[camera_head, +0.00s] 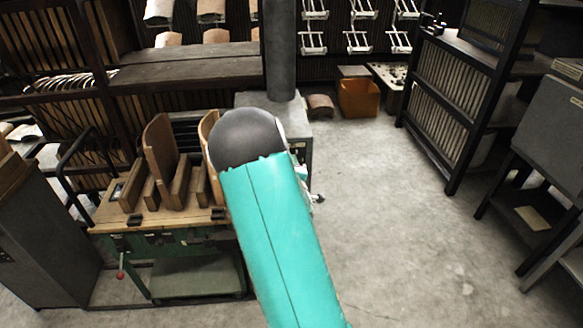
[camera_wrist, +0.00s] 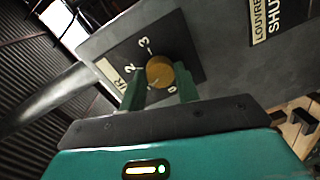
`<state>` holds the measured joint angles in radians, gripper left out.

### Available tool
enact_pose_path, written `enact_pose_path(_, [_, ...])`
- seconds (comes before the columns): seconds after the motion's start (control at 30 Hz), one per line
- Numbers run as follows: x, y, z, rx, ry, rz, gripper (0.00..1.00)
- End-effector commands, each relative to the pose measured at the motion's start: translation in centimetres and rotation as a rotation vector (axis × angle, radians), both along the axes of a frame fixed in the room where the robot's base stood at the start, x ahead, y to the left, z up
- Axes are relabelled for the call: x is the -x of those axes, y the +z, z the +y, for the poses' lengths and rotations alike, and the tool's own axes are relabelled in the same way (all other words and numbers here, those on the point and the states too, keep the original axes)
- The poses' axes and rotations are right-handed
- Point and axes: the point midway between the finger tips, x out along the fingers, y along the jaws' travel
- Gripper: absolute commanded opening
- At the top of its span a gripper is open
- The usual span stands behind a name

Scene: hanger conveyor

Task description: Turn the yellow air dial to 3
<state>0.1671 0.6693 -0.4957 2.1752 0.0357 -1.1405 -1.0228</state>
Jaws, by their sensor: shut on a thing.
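The yellow air dial (camera_wrist: 160,72) sits on a dark square plate (camera_wrist: 183,50) on a grey panel in the wrist view. The plate carries a partly visible "AIR" label and the numbers 2, 3 and 0; other marks are hidden by my fingers. My gripper (camera_wrist: 161,84) is shut on the dial, one green finger on its left side and one on its right. I cannot tell surely which number the dial points at. In the head view my arm hides the gripper and the dial.
A "LOUVRE SHUT" label (camera_wrist: 283,20), partly cut off, is on the same panel. In the head view a workbench (camera_head: 167,221) with wooden pieces stands left of my arm. An orange bin (camera_head: 358,98) and dark rack (camera_head: 447,105) stand behind and right. The concrete floor between is clear.

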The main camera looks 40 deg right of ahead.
Motion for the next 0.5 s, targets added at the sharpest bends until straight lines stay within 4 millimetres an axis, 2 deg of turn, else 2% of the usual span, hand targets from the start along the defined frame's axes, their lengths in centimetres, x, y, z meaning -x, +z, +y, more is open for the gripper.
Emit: enact_pose_path(0.5, [0.08, 0.01, -0.06, -0.406, 0.001, -0.277, 0.09])
